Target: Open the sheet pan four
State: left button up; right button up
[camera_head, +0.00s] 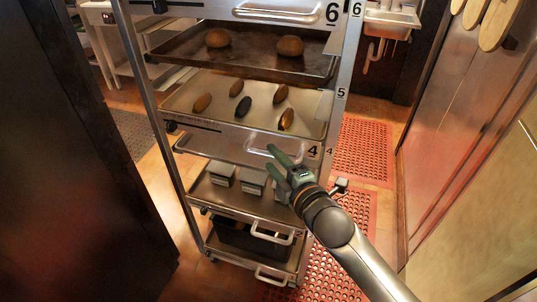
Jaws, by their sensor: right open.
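Sheet pan four (220,147) is a metal pan in the rack, with a "4" at the right end of its front panel and a handle (258,151) near that end. Its front looks roughly in line with the rack posts. My right gripper (270,158) is open, its two green fingers pointing left at the right part of this front. The upper finger overlaps the handle's right end; I cannot tell whether it touches. Nothing shows between the fingers. My left gripper is not in view.
The metal rack (154,95) holds a pan of buns (185,44) and a pan of oblong items (215,91) above, and containers (253,180) below. Red perforated mats (362,150) lie right of the rack. A dark panel (70,200) stands left, a metal front (462,130) right.

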jog(key=shift+x, duration=1.4)
grip_shut()
dwell(0.5)
